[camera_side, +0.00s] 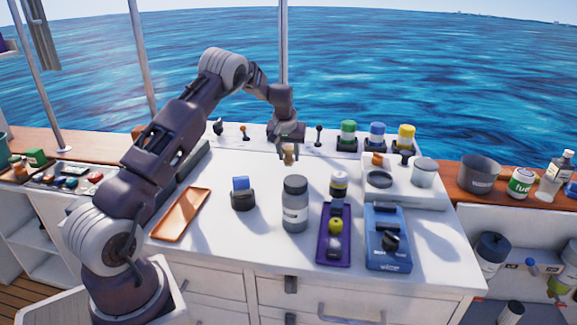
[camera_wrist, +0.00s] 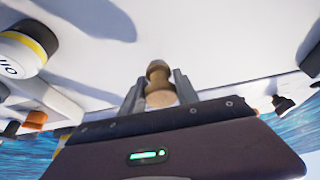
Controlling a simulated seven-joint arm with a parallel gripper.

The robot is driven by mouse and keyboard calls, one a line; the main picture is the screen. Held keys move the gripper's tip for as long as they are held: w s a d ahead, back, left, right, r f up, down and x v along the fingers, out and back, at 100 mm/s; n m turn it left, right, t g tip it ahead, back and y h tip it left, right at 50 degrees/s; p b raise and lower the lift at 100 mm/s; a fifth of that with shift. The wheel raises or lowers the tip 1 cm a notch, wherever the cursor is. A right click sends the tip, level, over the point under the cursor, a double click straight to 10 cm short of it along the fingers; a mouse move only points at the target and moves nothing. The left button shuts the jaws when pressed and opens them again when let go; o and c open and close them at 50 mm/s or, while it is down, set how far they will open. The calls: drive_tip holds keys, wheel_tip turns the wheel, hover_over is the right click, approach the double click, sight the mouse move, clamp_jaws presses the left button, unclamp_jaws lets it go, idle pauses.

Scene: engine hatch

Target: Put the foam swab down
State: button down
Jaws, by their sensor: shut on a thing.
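My gripper (camera_side: 289,143) is above the back middle of the white counter, pointing down. It is shut on a small tan piece (camera_side: 289,157), which I take to be the foam swab. In the wrist view the swab (camera_wrist: 158,76) sits between the two grey fingers, with a rounded end and a narrow neck. It appears to hang above the white counter top (camera_side: 260,175); the exact gap is hard to tell.
An orange tray (camera_side: 181,215) lies left. A dark holder with a blue top (camera_side: 241,195), a grey bottle (camera_side: 295,205), a purple tray (camera_side: 322,255) and a blue device (camera_side: 388,250) stand in front. Coloured-cap jars (camera_side: 376,135) line the back right. Counter around the gripper is clear.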

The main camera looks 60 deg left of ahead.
sight(288, 159)
drive_tip(key=shift+f, duration=1.85)
drive_tip(key=c, duration=0.9)
unclamp_jaws()
